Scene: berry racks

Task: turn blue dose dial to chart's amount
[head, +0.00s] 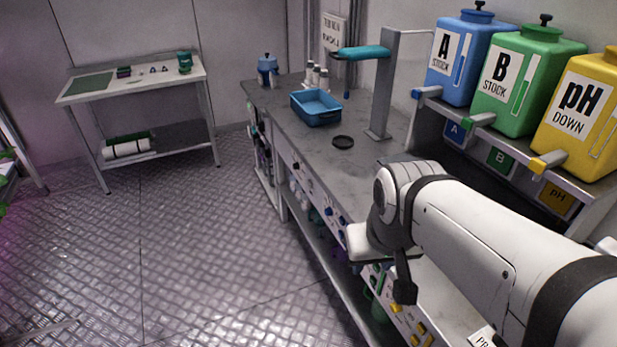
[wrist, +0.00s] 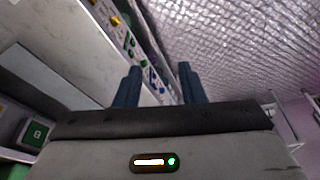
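Small blue knobs (head: 329,211) sit on the front panel of the grey bench, left of my arm in the head view. In the wrist view blue knobs (wrist: 153,78) show on the panel, beyond and between my fingers. Which one is the dose dial, and its setting, are too small to tell. My gripper (wrist: 158,70) has its two dark blue fingers apart with nothing between them. It is clear of the panel, and the fingers are mostly hidden by my arm in the head view. No readable dose chart shows.
Blue A (head: 461,57), green B (head: 525,80) and yellow pH (head: 585,115) containers stand on the right shelf. A blue tray (head: 316,108) and a black ring (head: 343,142) lie on the bench. A side table (head: 185,76) stands at back left. The floor between is clear.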

